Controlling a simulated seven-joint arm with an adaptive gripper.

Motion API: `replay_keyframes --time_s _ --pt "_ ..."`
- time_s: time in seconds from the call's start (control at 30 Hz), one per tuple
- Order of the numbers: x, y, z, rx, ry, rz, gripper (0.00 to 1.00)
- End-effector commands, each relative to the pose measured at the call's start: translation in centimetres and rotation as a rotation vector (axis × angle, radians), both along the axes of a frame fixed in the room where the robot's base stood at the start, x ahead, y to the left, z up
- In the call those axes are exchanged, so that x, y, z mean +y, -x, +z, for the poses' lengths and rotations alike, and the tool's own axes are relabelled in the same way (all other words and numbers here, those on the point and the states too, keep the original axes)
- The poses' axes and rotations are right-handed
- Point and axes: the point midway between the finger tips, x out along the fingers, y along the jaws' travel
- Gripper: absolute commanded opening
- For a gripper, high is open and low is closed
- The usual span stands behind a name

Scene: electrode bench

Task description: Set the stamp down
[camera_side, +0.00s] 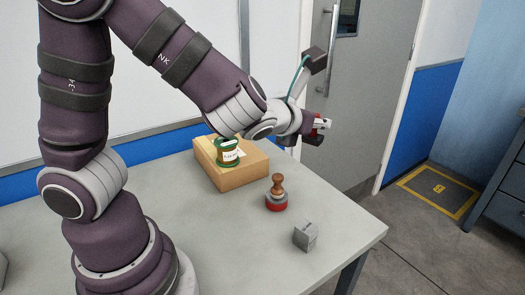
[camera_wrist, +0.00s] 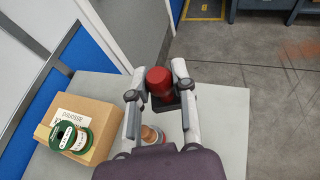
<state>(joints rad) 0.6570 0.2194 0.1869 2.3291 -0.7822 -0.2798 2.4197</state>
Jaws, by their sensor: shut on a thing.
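My gripper (camera_side: 318,128) is above the table's far right end, its fingers pointing right. In the wrist view its fingers are shut on a red round-topped thing with a dark block (camera_wrist: 159,80). Whether this is a stamp I cannot tell for sure. A stamp-like piece with a wooden knob and a red base (camera_side: 277,193) stands upright on the table, lower than my gripper and apart from it. In the wrist view it shows partly (camera_wrist: 151,134), mostly hidden by my gripper.
A cardboard box (camera_side: 239,176) carries a green spool (camera_side: 227,152) with a white label. A grey cube (camera_side: 305,236) lies near the front right edge of the grey table (camera_side: 225,250). A grey door (camera_side: 370,90) stands behind. The table's front middle is clear.

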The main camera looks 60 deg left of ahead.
Motion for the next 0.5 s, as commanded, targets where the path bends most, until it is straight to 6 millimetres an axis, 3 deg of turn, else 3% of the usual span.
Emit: replay_keyframes --time_s 0.5 --pt "4.4 4.9 -7.2 0.008 -0.013 0.373 0.0"
